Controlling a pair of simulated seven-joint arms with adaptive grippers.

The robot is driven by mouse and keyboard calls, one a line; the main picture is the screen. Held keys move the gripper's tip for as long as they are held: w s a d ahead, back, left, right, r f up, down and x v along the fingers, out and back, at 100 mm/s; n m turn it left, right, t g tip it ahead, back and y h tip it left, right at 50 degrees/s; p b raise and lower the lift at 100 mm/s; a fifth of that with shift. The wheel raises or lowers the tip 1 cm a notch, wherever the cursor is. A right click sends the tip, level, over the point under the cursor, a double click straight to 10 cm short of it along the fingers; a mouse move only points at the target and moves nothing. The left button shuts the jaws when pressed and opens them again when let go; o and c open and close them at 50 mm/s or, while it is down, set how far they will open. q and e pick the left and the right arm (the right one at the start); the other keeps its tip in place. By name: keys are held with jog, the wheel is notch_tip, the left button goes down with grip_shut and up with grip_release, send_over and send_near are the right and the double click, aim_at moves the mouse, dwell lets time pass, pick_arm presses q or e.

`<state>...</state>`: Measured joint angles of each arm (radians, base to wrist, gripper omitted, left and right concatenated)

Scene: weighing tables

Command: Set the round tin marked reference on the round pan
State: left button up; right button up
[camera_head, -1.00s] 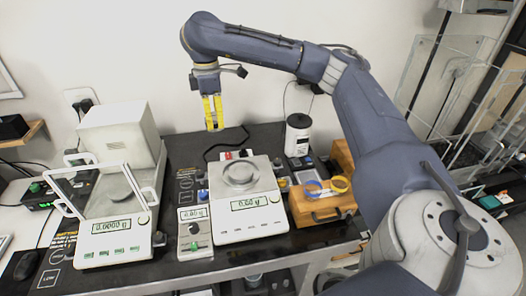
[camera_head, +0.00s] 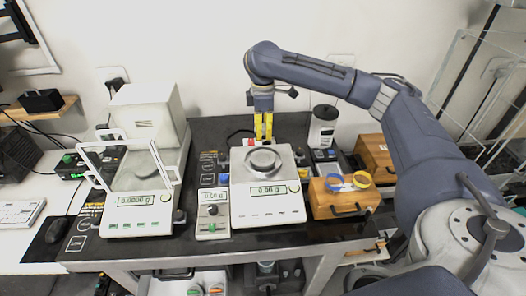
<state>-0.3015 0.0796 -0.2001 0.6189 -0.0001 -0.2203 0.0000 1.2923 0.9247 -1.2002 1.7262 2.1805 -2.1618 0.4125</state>
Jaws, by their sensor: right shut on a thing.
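My right gripper (camera_head: 263,127), with yellow fingers, points down just behind and above the pan of the middle balance. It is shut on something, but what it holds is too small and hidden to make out. The middle balance (camera_head: 268,204) carries a round metal pan (camera_head: 263,161) with a ring-like rim; its display is lit. I cannot make out a round tin or any reference marking. My left gripper is not in view.
An analytical balance (camera_head: 136,228) with an open glass door frame stands at left. A small grey control box (camera_head: 212,224) sits between the balances. A wooden box (camera_head: 330,208) with blue and yellow rings and a white canister (camera_head: 322,127) stand at right.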

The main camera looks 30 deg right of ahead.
aim_at(263, 157)
jog(key=shift+f, duration=4.65)
jog(key=shift+f, duration=0.1)
jog(key=o, duration=1.2)
jog(key=shift+c, duration=0.2)
notch_tip(263, 157, up, 12)
jog(key=shift+r, duration=0.1)
jog(key=shift+d, duration=0.1)
